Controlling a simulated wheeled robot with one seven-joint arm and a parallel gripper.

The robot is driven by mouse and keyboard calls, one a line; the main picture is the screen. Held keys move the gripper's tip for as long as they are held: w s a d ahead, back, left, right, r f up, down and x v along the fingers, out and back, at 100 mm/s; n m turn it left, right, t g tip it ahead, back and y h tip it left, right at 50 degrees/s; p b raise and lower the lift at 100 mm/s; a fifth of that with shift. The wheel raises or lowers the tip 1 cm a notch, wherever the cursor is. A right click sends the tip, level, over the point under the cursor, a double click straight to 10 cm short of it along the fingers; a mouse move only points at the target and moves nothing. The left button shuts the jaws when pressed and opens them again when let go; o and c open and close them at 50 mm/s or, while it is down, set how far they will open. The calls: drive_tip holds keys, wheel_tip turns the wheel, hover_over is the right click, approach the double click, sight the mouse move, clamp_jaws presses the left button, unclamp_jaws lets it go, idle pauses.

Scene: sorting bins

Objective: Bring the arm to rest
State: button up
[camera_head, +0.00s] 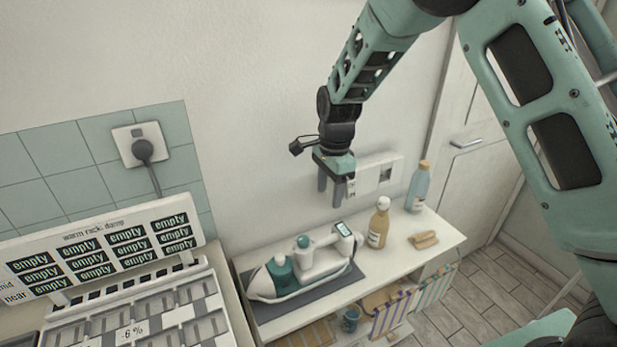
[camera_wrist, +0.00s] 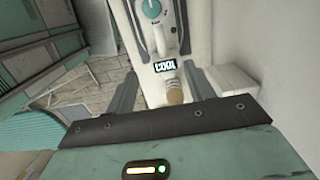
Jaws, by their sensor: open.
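My teal arm (camera_head: 368,58) reaches in from the upper right, its forearm hanging down and to the left. My gripper (camera_head: 331,198) points down in the air in front of the white wall, with nothing between its fingers. It appears above the back of the white shelf unit. In the wrist view, my gripper (camera_wrist: 163,82) has its two grey fingers spread apart. Beyond them is a white appliance (camera_wrist: 158,40) with a teal knob and a small display reading "COOL".
The white and teal appliance (camera_head: 300,268) lies on a dark mat on the shelf unit (camera_head: 400,262). A tan bottle (camera_head: 378,225), a blue bottle (camera_head: 418,188) and a wooden brush-like piece (camera_head: 423,240) stand or lie right of it. A rack (camera_head: 110,250) labelled "empty" is at left.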

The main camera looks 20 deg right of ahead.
drive_tip(key=s+a+r+n+b, duration=0.1)
drive_tip(key=s+a+r+n, duration=0.1)
drive_tip(key=s+a+n, duration=0.3)
drive_tip(key=s+a+r+n+y+b, duration=0.1)
drive_tip(key=s+r+n, duration=0.15)
drive_tip(key=s, duration=0.45)
drive_tip(key=s+a+r+n+b, duration=0.1)
drive_tip(key=s+a+n, duration=0.2)
drive_tip(key=s+n, duration=0.25)
drive_tip(key=s+d+n+h+b, duration=0.1)
drive_tip(key=s+d+n+b, duration=0.1)
drive_tip(key=s+n, duration=0.8)
drive_tip(key=s, duration=0.5)
drive_tip(key=shift+s+f+n, duration=0.15)
drive_tip(key=shift+s+n, duration=0.15)
drive_tip(key=shift+s, duration=0.05)
